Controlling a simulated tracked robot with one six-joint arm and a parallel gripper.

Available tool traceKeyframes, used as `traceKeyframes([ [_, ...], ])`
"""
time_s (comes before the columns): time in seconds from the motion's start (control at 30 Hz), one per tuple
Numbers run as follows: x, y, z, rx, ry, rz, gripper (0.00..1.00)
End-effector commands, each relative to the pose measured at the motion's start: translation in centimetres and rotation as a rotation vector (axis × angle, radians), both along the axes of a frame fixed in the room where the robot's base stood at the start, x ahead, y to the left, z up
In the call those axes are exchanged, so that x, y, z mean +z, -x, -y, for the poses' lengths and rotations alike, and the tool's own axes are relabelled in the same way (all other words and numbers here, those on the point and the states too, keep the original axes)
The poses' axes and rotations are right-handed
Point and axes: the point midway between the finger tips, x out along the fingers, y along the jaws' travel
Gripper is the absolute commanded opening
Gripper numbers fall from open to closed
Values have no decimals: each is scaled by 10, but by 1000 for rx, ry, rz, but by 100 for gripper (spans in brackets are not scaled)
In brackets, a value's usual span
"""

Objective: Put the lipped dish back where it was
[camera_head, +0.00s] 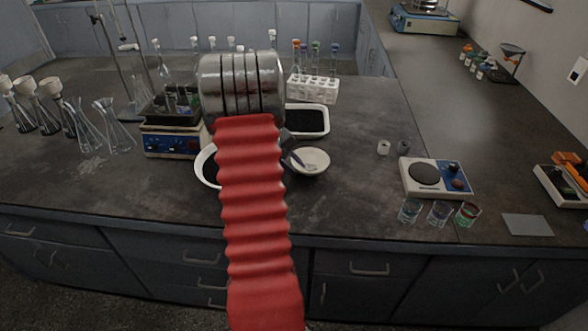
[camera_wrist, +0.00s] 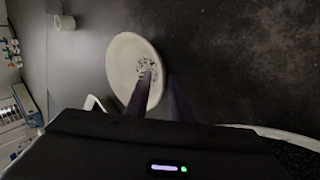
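A shallow white dish (camera_head: 310,161) shows just right of my arm in the head view, near the front middle of the bench. In the wrist view the dish (camera_wrist: 124,58) is pale and oval, with dark speckles inside. My gripper (camera_wrist: 160,77) has its two dark fingers apart, one over the inside of the dish and one outside its rim, with the rim between them. I cannot tell whether either finger touches the rim, or whether the dish rests on the bench. In the head view my arm hides most of the gripper.
A white tray with black contents (camera_head: 307,120) stands behind the dish. Another white vessel (camera_head: 207,168) is partly hidden left of my arm. A test-tube rack (camera_head: 313,89) stands farther back. A hotplate (camera_head: 437,178) and small beakers (camera_head: 439,213) are to the right.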

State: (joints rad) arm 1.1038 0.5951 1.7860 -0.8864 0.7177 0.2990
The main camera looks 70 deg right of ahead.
Motion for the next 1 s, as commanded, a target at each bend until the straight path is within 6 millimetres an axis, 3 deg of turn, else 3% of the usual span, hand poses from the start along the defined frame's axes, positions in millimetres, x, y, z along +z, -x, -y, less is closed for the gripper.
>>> traceKeyframes([
  [0.27, 2, -1, -1, 1, 1, 0, 21],
  [0.43, 14, -6, -6, 0, 2, 1, 21],
  [1.0, 90, -39, -45, 1, 3, 2, 21],
])
